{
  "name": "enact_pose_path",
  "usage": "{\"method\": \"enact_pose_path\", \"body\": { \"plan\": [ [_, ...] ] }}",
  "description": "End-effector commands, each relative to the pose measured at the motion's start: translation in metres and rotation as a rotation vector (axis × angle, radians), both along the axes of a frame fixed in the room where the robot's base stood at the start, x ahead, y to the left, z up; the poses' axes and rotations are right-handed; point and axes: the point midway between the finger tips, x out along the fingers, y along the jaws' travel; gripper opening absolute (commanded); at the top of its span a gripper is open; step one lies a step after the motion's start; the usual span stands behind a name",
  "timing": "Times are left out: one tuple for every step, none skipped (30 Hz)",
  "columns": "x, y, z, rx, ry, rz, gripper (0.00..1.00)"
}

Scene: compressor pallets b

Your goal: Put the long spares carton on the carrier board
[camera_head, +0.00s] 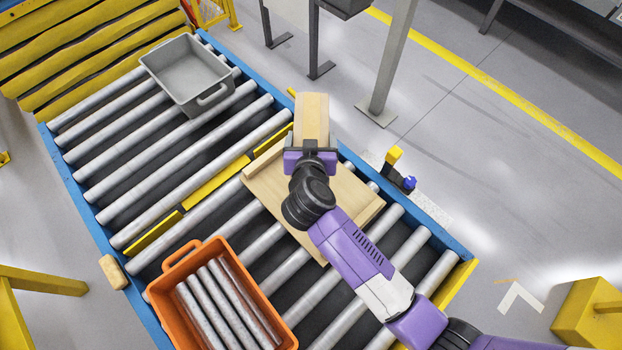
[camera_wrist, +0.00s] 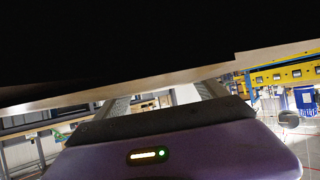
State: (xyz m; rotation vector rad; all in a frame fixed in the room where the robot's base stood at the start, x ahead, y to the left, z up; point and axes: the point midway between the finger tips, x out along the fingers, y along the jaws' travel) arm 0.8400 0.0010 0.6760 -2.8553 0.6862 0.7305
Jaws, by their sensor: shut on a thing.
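The long spares carton (camera_head: 312,113) is a tan box at the end of my arm in the head view. My gripper (camera_head: 311,152) is shut on its near end, and the carton points away from me, over the far edge of the carrier board. The carrier board (camera_head: 268,191) is a light wooden board with raised edge strips, lying on the rollers under my wrist. My arm hides part of it. I cannot tell whether the carton touches the board. In the wrist view a dark underside with a tan edge, likely the carton (camera_wrist: 150,92), fills the top above my purple gripper body.
A grey tote (camera_head: 190,75) stands on the rollers at the upper left. An orange crate (camera_head: 165,290) with several metal rods stands at the lower left. A blue conveyor rail (camera_head: 440,222) runs along the right. A grey post (camera_head: 390,60) stands beyond it.

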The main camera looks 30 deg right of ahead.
Motion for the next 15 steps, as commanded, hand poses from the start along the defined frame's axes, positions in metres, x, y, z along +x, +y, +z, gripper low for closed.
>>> {"method": "enact_pose_path", "body": {
  "plan": [
    [0.000, 0.000, -0.016, -0.001, 0.000, 0.000, 0.09],
    [0.000, 0.000, -0.023, -0.002, -0.001, 0.001, 0.09],
    [0.000, 0.000, -0.032, -0.002, 0.000, 0.001, 0.09],
    [0.000, 0.000, -0.039, -0.001, 0.000, 0.000, 0.09],
    [0.000, 0.000, -0.046, -0.002, -0.001, 0.002, 0.09],
    [0.000, 0.000, -0.055, -0.001, -0.002, 0.001, 0.09],
    [0.000, 0.000, -0.061, -0.002, -0.001, 0.002, 0.09],
    [0.000, 0.000, -0.068, -0.003, -0.001, 0.002, 0.09],
    [0.000, 0.001, -0.077, -0.001, -0.002, 0.002, 0.09],
    [0.001, 0.001, -0.084, -0.001, -0.002, 0.002, 0.09],
    [0.000, 0.001, -0.090, -0.002, -0.001, 0.003, 0.09],
    [0.000, 0.001, -0.098, -0.001, -0.003, 0.002, 0.09],
    [0.001, 0.001, -0.104, -0.002, -0.002, 0.003, 0.09],
    [0.001, 0.001, -0.109, -0.002, -0.003, 0.004, 0.09],
    [0.001, 0.001, -0.115, -0.001, -0.003, 0.003, 0.09]
  ]
}}
